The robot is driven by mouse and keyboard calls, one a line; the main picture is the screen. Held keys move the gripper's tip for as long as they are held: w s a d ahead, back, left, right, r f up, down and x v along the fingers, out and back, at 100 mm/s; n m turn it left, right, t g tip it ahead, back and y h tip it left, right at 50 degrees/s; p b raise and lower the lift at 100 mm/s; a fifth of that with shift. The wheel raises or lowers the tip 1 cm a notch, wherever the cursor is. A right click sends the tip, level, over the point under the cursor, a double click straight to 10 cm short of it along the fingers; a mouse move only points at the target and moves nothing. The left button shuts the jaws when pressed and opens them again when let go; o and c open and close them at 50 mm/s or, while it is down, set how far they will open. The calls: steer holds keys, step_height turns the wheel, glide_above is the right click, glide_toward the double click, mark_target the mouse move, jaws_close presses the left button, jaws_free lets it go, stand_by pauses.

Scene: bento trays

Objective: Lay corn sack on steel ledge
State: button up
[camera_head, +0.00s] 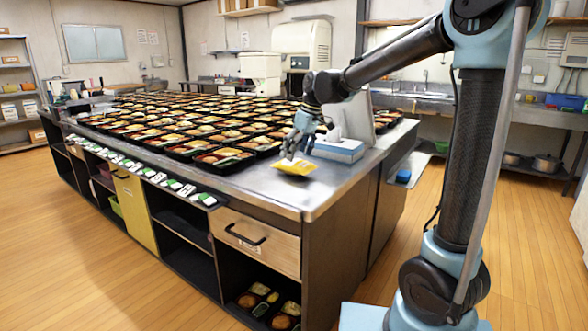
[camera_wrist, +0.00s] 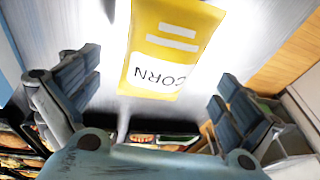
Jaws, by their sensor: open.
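The corn sack (camera_head: 294,167) is a yellow packet lying flat on the steel counter top (camera_head: 268,186), near its front right corner. In the wrist view the sack (camera_wrist: 168,45) shows the word CORN on a white label, and its top edge is cut off by the frame. My gripper (camera_head: 293,153) is just above the sack in the head view. In the wrist view its fingers (camera_wrist: 155,100) are spread wide, one on each side of the sack, with nothing between them. I cannot tell whether they touch the sack.
A blue and white tissue-like box (camera_head: 338,149) stands right of my gripper. Many filled bento trays (camera_head: 222,158) cover the counter to the left and behind. A row of small labelled cards (camera_head: 172,184) runs along the front edge. Bare steel lies around the sack.

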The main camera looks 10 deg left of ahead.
steer(key=shift+x, duration=1.4)
steer(key=c, duration=1.6)
steer(key=shift+r, duration=0.1)
steer(key=shift+c, duration=0.2)
